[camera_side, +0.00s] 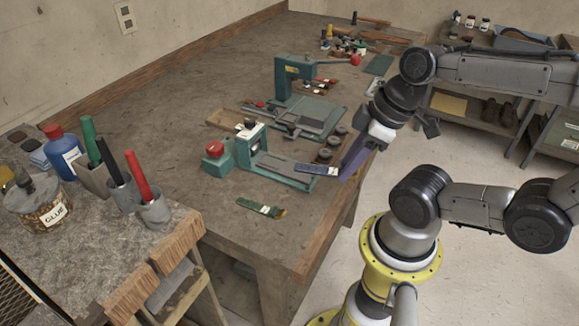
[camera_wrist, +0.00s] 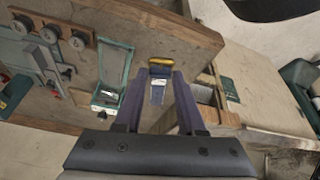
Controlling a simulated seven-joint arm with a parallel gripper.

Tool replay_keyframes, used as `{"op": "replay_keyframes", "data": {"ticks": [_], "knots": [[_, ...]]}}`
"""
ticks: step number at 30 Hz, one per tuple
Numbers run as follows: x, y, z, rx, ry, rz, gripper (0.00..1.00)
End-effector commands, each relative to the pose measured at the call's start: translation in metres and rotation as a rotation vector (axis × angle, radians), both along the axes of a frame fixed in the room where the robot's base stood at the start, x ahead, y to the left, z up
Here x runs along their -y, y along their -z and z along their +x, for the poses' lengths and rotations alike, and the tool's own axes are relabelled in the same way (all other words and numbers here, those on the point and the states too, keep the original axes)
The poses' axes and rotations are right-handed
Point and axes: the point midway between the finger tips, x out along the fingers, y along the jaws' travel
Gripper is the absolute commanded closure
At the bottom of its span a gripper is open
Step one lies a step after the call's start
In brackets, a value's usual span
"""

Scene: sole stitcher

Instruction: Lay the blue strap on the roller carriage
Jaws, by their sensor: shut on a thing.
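My gripper (camera_side: 342,170) is shut on the blue strap (camera_side: 313,168), which has a pale label near my fingers. In the wrist view the strap (camera_wrist: 158,92) lies between my two purple fingers (camera_wrist: 161,78); a yellow piece shows at its far end. In the side view the strap sticks out leftward over the near end of a green fixture with a long frame (camera_side: 285,178); whether it touches cannot be told. In the wrist view this frame (camera_wrist: 126,72) is left of the strap. I cannot tell for sure which part is the roller carriage.
A green strap (camera_side: 262,209) lies near the bench front. A red knob (camera_side: 214,149) stands at the fixture's left. A wooden block with dark round discs (camera_side: 335,143) and a green press (camera_side: 291,78) stand behind. The bench's front right is clear.

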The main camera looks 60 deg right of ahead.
Motion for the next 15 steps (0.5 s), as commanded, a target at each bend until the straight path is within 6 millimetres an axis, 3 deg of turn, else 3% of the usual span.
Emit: {"op": "replay_keyframes", "data": {"ticks": [15], "knots": [[0.042, -0.007, 0.005, 0.010, 0.244, 0.034, 1.00]]}}
